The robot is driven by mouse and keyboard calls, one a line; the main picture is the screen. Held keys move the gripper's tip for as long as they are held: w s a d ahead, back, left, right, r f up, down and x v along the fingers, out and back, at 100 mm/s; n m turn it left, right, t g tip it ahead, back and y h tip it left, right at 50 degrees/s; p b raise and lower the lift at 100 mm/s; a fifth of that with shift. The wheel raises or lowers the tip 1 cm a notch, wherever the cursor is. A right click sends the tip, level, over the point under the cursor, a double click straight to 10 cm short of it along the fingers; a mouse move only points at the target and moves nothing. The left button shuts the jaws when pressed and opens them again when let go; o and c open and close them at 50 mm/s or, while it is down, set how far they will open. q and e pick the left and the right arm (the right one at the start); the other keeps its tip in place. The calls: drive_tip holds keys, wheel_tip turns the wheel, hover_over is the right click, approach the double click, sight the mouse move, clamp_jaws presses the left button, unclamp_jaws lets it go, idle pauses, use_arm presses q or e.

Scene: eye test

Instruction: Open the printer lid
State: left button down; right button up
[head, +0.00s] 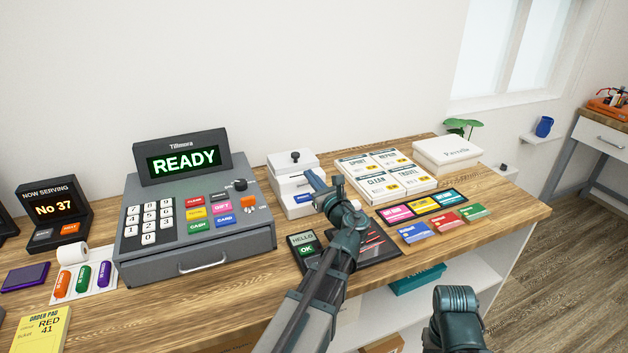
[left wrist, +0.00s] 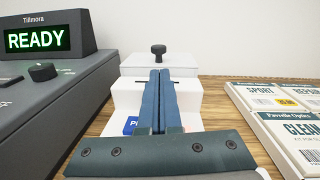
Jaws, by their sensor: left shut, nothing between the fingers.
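The printer (head: 291,184) is a small white box behind the counter's front area, right of the cash register. Its lid (left wrist: 135,65) carries a black knob (left wrist: 158,50), which also shows in the head view (head: 295,156). The lid looks down and flat. A dark slot and a partly hidden blue label show on its front. My left gripper (head: 309,174) is shut and empty, in front of and over the printer's right side in the head view. In the left wrist view its blue fingers (left wrist: 160,72) point at the printer, with the knob beyond the tips. My right gripper is not in view.
The grey cash register (head: 190,255) reading READY stands close on the left. White product boxes (head: 385,177) lie to the right, with colored cards (head: 415,233) nearer the front edge. A dark card terminal (head: 303,244) lies beside my left arm. A wall stands behind.

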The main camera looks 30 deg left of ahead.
sight(297, 159)
use_arm(q)
drive_tip(key=x, duration=0.5)
drive_tip(key=shift+w+a, duration=0.2)
drive_tip(key=shift+a, duration=0.1)
